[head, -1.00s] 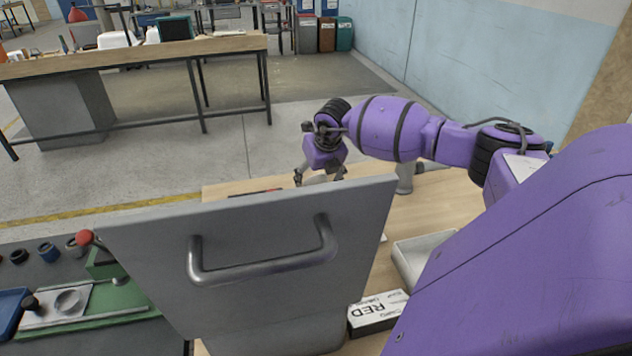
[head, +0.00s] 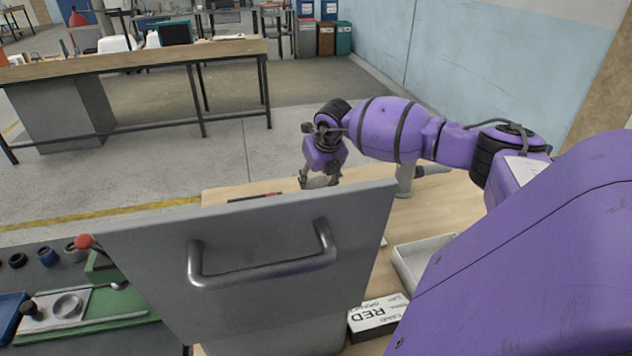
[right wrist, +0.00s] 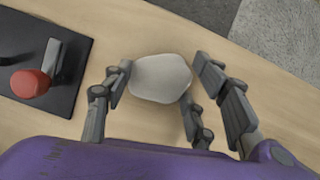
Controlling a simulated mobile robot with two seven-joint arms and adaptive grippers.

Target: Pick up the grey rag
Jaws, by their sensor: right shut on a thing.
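The grey rag (right wrist: 161,78) shows in the right wrist view as a pale, rounded, flat-looking bundle over the wooden table. My right gripper (right wrist: 160,84) has its fingers on both sides of the rag and is shut on it. In the head view my right gripper (head: 320,181) points down just behind the top edge of a grey panel, with a bit of the pale rag between its fingers. The panel hides the table just in front of it. My left gripper is not in view.
The grey panel with a handle (head: 262,272) stands upright in front of the gripper. A black base with a red knob (right wrist: 30,84) lies left of the rag.

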